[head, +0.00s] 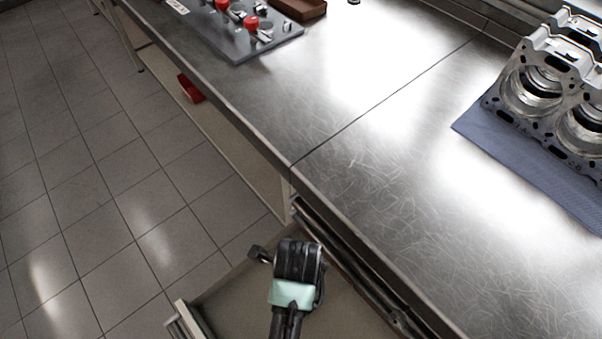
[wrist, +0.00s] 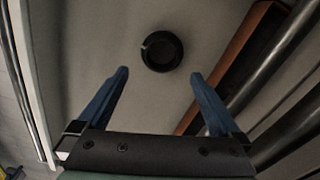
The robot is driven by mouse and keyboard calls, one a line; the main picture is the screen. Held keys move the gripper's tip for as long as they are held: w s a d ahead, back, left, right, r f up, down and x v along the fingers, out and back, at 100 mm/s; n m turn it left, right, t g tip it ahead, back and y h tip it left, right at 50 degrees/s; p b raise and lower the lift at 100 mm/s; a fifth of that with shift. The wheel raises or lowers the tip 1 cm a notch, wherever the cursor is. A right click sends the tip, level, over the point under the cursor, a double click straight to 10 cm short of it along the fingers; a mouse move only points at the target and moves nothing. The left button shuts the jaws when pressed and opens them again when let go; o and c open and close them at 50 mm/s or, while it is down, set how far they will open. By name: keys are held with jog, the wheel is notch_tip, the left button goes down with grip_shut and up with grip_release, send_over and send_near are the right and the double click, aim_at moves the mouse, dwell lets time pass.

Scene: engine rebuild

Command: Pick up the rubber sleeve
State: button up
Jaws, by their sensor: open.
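The rubber sleeve (wrist: 161,51) is a short black ring in the wrist view, lying on the light floor of an open drawer (wrist: 95,35). My gripper (wrist: 157,80) is open with its two blue fingers apart. The sleeve shows just beyond the fingertips, roughly centred between them, with nothing held. In the head view my gripper's dark body with a pale green band (head: 292,292) is over the drawer (head: 345,312), below the bench edge. The fingers and the sleeve are hidden there.
A brown wooden strip (wrist: 228,68) and metal rails (wrist: 278,55) run along the right in the wrist view. The steel bench (head: 400,200) borders the drawer. An engine block (head: 545,95) stands on a blue cloth (head: 500,150). A red-knobbed fixture (head: 245,35) stands farther back.

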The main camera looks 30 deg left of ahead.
notch_tip(320, 180, down, 8)
jog(key=shift+w+a+r+b, duration=0.1)
jog(key=shift+w+b, duration=0.05)
jog(key=shift+b, duration=0.7)
jog(key=c, duration=1.3)
